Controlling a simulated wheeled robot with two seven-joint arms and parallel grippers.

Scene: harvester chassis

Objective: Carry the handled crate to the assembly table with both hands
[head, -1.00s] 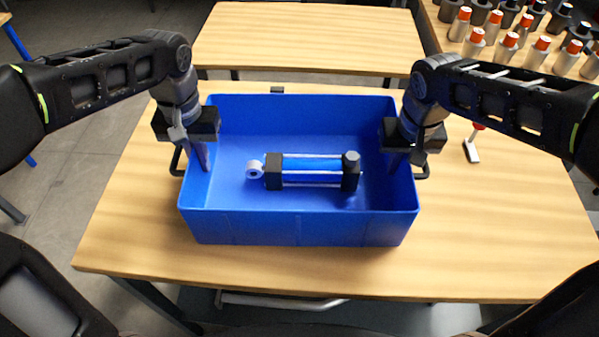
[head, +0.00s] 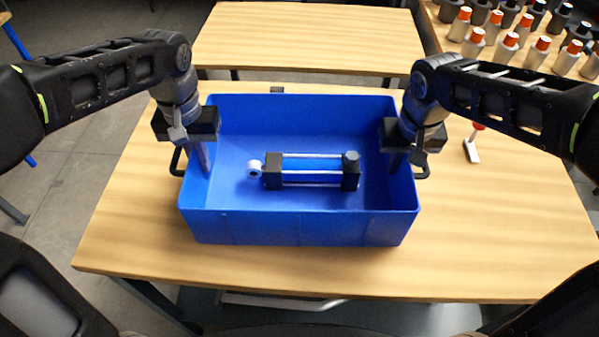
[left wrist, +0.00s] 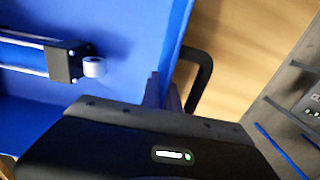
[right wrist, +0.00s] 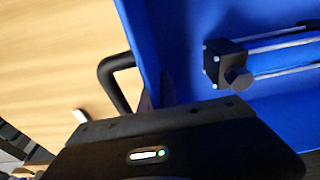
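The handled crate (head: 300,228) is a blue open box with black side handles, standing flat on a wooden table in the head view. My left gripper (head: 197,150) is at its left wall. The left wrist view shows the fingers (left wrist: 163,92) close together, one on each side of the wall, with the black handle (left wrist: 206,75) just outside them. My right gripper (head: 400,152) is at the right wall. The right wrist view shows its fingers (right wrist: 156,95) straddling that wall, inside the loop of the other handle (right wrist: 108,82). Contact at the fingertips is partly hidden.
A cylinder part (head: 310,172) with black end blocks lies in the crate. Another wooden table (head: 305,35), clear on top, stands behind. Several red- and dark-capped bottles (head: 509,42) stand at the back right. A small red and white object (head: 472,148) lies right of the crate.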

